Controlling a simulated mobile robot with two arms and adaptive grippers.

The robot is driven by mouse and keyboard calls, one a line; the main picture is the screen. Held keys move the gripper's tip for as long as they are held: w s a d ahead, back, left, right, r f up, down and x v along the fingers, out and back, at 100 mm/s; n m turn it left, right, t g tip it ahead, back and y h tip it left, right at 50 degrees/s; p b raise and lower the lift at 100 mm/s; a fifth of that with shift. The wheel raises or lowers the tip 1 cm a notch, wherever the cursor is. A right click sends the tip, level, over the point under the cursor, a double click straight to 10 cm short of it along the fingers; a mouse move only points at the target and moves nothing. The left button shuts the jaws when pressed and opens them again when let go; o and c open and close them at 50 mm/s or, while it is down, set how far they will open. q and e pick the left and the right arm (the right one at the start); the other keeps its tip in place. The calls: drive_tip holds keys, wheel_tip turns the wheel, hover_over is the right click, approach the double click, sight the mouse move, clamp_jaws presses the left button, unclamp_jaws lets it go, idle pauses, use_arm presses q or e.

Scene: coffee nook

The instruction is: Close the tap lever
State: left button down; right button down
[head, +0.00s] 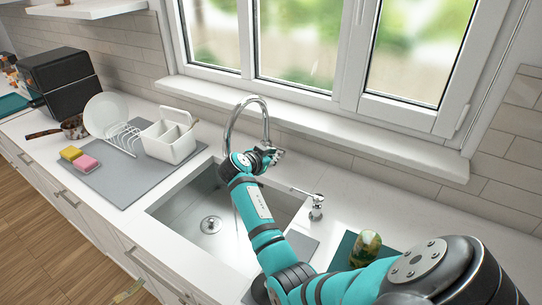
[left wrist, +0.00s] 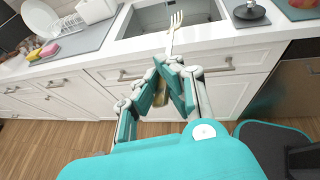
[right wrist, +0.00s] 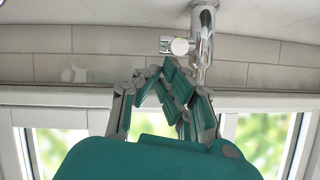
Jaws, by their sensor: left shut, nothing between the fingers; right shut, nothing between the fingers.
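The chrome tap (head: 265,108) stands at the back of the sink (head: 165,212), its arched spout reaching over the basin. My right gripper (head: 272,154) is beside the tap, and my arm hides the tap's lower part in the head view. In the right wrist view, which is upside down, the tap body (right wrist: 201,40) has a short round side lever (right wrist: 179,46). My right gripper (right wrist: 166,72) is shut and empty, its fingertips close to the lever; contact cannot be told.
A soap dispenser (head: 316,208) stands right of the sink. A grey mat (head: 122,190) at left holds a white caddy (head: 170,143), a plate rack and sponges. A green jar (head: 367,246) stands right.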

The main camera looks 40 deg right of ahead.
use_arm(q)
drive_tip(key=shift+f, duration=0.1)
wheel_tip(320, 180, down, 3)
drive_tip(key=b, duration=0.3)
drive_tip(key=shift+s, duration=0.1)
drive_tip(key=shift+r, duration=0.25)
